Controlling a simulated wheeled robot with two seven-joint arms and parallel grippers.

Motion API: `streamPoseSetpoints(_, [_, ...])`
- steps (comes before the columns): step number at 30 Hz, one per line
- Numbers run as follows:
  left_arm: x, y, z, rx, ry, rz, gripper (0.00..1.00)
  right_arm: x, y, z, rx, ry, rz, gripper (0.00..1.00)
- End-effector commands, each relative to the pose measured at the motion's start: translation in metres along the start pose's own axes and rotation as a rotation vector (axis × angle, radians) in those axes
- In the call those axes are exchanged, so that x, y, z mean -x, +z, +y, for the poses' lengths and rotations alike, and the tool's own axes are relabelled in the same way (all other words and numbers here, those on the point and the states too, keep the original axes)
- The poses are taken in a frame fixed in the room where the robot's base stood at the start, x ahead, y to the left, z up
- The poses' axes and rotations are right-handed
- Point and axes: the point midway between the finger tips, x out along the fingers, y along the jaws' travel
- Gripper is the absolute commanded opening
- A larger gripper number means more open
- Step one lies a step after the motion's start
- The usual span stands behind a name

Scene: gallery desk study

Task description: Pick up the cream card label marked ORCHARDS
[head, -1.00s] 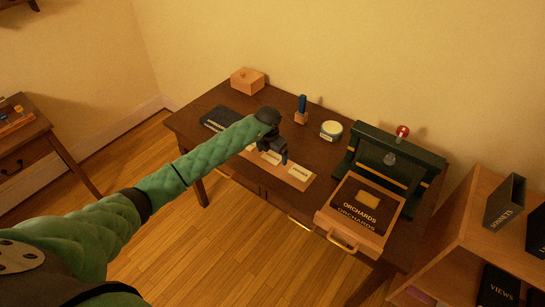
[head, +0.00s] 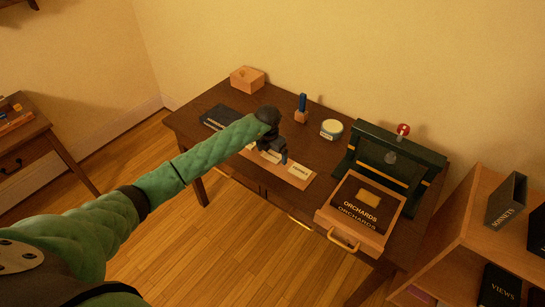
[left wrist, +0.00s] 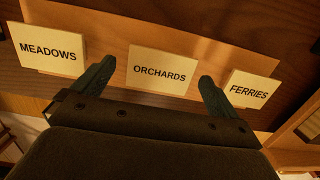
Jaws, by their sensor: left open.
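The cream card label marked ORCHARDS (left wrist: 162,72) stands in the middle of a row in the left wrist view. A MEADOWS label (left wrist: 48,52) is to its left and a FERRIES label (left wrist: 250,91) to its right. My left gripper (left wrist: 157,74) is open, one finger on each side of the ORCHARDS label as seen there, holding nothing. In the head view my left gripper (head: 273,150) is over the label row on the pale wooden strip (head: 310,182) and hides part of it. Contact with the card cannot be told. My right gripper is not in view.
On the desk are a wooden box (head: 247,79), a dark book (head: 217,115), a blue-handled tool (head: 302,108) and a round tin (head: 331,129). A dark ORCHARDS box (head: 369,203) and a green stand (head: 430,160) are at the right. A shelf (head: 470,235) stands beyond.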

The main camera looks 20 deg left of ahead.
Motion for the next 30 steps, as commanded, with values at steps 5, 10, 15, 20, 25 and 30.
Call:
streamPoseSetpoints(5, [0.0003, 0.0001, -0.0001, 0.000, 0.000, 0.000, 0.96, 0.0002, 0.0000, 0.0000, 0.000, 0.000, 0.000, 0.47])
streamPoseSetpoints(10, [0.0003, 0.0002, -0.0001, 0.000, 0.000, 0.000, 0.63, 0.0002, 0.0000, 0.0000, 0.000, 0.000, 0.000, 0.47])
streamPoseSetpoints(15, [0.0003, 0.0002, -0.0001, 0.000, 0.000, 0.000, 0.50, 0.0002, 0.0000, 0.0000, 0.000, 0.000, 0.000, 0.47])
streamPoseSetpoints(20, [0.0003, 0.0002, -0.0002, 0.000, 0.000, 0.000, 0.50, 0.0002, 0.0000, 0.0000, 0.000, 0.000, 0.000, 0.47])
streamPoseSetpoints(25, [0.0026, 0.0006, -0.0004, 0.000, -0.001, 0.000, 0.50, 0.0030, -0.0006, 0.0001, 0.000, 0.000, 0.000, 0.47])
streamPoseSetpoints(30, [0.0072, 0.0014, -0.0007, 0.000, -0.001, -0.001, 0.50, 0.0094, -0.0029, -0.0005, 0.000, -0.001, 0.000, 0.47])
